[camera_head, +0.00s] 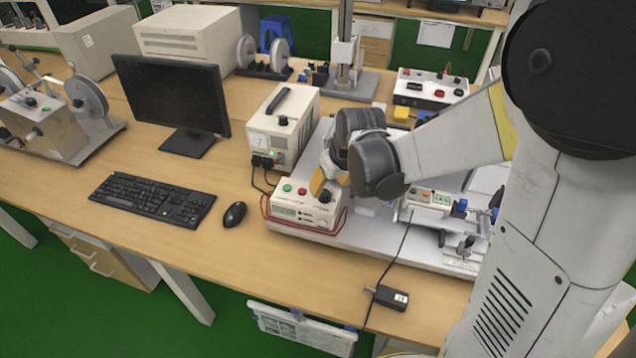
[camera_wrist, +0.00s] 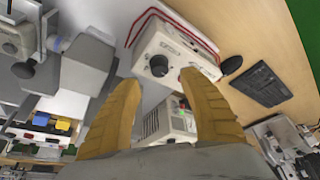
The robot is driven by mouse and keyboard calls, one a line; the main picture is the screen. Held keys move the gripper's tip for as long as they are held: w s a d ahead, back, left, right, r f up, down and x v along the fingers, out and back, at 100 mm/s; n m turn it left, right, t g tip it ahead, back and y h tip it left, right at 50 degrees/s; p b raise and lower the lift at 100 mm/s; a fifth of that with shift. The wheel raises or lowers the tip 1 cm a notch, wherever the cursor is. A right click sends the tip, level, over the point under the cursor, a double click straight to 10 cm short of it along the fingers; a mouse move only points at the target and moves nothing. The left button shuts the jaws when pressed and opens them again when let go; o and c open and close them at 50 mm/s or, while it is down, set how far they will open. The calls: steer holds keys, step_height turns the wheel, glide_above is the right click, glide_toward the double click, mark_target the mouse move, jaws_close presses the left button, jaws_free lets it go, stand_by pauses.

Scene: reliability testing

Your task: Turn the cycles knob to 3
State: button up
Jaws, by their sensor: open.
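The black round knob (camera_head: 325,196) sits at the right end of the white control box (camera_head: 318,213), which also has a green button and red buttons. In the wrist view the knob (camera_wrist: 158,65) is just beyond and between the two yellow fingertips of my gripper (camera_wrist: 159,79). The fingers are spread open with nothing between them, and no contact with the knob is visible. In the head view my gripper (camera_head: 318,185) is just above the control box and partly hidden by my arm. The knob's label and pointer are too small to read.
A white power supply (camera_head: 282,128) stands close behind the control box. Red cables (camera_head: 266,208) loop around the box. A mouse (camera_head: 234,214), keyboard (camera_head: 153,199) and monitor (camera_head: 172,95) are to the left. Test fixtures (camera_head: 462,240) are to the right. A black adapter (camera_head: 390,297) lies near the front edge.

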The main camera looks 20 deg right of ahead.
mark_target(325, 192)
steer(key=b+x, duration=0.1)
steer(key=x, duration=0.4)
steer(key=shift+w+f+b, duration=0.1)
steer(key=shift+f+b, duration=0.25)
steer(key=shift+b, duration=0.05)
jaws_close()
